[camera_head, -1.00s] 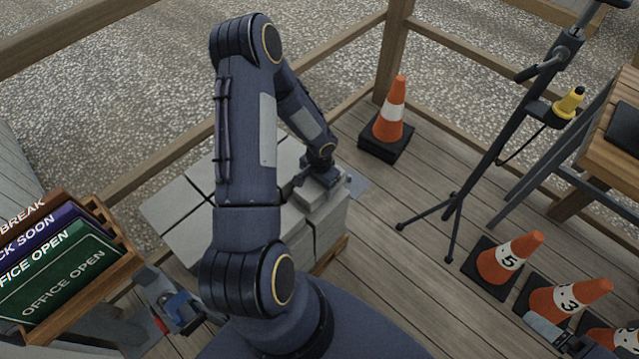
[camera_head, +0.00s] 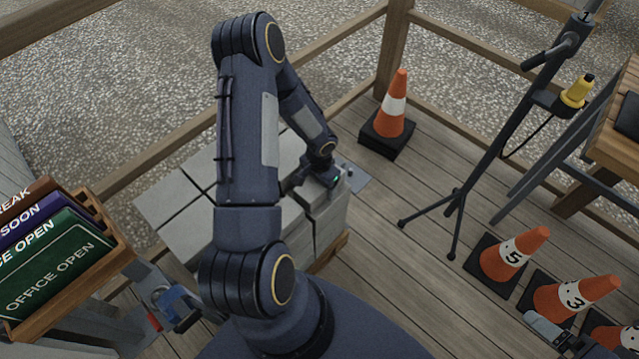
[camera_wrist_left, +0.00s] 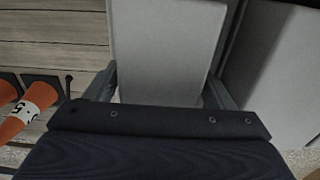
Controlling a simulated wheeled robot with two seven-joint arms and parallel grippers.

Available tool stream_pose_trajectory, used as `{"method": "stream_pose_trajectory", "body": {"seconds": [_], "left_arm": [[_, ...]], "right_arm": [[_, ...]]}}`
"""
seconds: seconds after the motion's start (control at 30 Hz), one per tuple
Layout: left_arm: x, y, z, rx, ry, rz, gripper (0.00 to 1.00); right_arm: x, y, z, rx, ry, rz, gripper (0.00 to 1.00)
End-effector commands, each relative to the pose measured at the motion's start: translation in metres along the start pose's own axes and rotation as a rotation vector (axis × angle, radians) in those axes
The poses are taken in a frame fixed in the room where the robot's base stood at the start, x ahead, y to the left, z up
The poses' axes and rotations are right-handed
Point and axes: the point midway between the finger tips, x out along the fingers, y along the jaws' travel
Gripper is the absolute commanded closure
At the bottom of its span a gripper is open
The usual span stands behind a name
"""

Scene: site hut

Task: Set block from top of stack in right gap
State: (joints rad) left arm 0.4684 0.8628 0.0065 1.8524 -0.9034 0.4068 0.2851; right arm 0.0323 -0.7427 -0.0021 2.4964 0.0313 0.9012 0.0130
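A stack of light grey blocks (camera_head: 232,232) sits on a wooden pallet (camera_head: 333,247) at the middle of the head view. My left gripper (camera_head: 327,176) is down at the right end of its top, pointing at a block there. The left wrist view shows this block (camera_wrist_left: 165,45) between the fingers of my left gripper (camera_wrist_left: 160,93), one finger close along each side. Contact with the fingers is unclear. My arm hides much of the stack. No gap is clearly visible. A grey part that looks like my right gripper (camera_head: 550,331) shows at the lower right, its fingers unclear.
An orange cone (camera_head: 392,105) stands behind the stack. Numbered cones (camera_head: 515,257) and a tripod (camera_head: 470,180) stand to the right. A wooden sign rack (camera_head: 98,278) is at the left. Timber rails (camera_head: 460,45) edge the deck, whose planks (camera_head: 390,240) are clear right of the stack.

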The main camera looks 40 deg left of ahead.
Motion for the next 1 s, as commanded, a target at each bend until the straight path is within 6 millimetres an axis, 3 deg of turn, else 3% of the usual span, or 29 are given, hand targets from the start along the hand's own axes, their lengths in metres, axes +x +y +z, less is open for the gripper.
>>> {"method": "stream_pose_trajectory", "body": {"seconds": [0.1,0.37,0.8,1.0], "left_arm": [[0.0,0.0,0.0,0.0,-0.001,0.0,0.11],[0.0,0.0,0.002,-0.001,-0.004,0.001,0.11],[-0.065,0.0,0.0,-0.002,0.0,-0.001,0.11],[-0.077,0.0,0.001,-0.001,-0.002,0.001,0.11]], "right_arm": [[0.0,0.0,0.0,0.0,0.0,0.0,0.11],[0.0,0.0,0.0,0.0,0.0,0.0,0.11],[-0.012,-0.005,-0.006,0.0,0.0,0.0,0.11],[-0.013,-0.006,-0.007,0.0,0.0,0.0,0.11]]}}
